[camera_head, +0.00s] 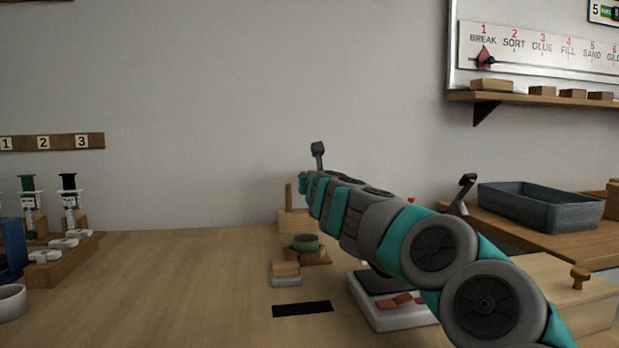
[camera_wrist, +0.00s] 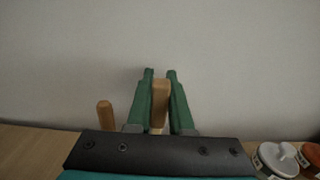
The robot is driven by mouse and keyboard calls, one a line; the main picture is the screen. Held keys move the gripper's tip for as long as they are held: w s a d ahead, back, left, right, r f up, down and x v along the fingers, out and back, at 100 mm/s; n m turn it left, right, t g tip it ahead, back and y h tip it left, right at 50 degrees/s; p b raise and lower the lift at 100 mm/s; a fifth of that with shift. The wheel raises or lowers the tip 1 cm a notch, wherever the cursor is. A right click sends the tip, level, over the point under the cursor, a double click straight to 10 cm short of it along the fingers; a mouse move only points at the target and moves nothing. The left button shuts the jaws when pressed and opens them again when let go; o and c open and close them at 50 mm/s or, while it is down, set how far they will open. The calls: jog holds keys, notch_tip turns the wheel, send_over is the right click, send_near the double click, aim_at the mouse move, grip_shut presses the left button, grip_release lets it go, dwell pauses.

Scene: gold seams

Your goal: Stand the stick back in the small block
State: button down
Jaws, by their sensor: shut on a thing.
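My gripper (camera_wrist: 160,74) is in the wrist view, its two green fingers closed on a pale wooden stick (camera_wrist: 160,92). The stick's top shows between the fingers; its lower end is hidden behind the dark palm edge. In the head view my own arm hides the gripper and held stick. A wooden block (camera_head: 291,222) stands at the back of the table, partly behind my arm, with an upright wooden peg (camera_head: 288,197) at its left. A rounded upright peg (camera_wrist: 104,115) also shows left of the fingers in the wrist view. Whether the held stick touches the block cannot be seen.
A green round dish (camera_head: 305,241) and a small wooden block on a pale base (camera_head: 285,273) lie nearer. A pale tray (camera_head: 400,320) with reddish pieces sits under my arm. A syringe rack (camera_head: 66,262) stands left, a dark basin (camera_head: 540,208) right. The left-centre table is clear.

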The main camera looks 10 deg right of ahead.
jog(key=shift+f+b, duration=0.7)
jog(key=shift+f, duration=0.1)
dwell(0.5)
jog(key=c, duration=0.7)
grip_release()
jog(key=shift+c, duration=0.2)
jog(key=shift+s, duration=0.1)
jog(key=shift+s+f+b, duration=0.1)
jog(key=shift+s+b, duration=0.3)
jog(key=shift+s, duration=0.45)
jog(key=s+b, duration=0.1)
jog(key=s, duration=0.2)
jog(key=shift+s, duration=0.15)
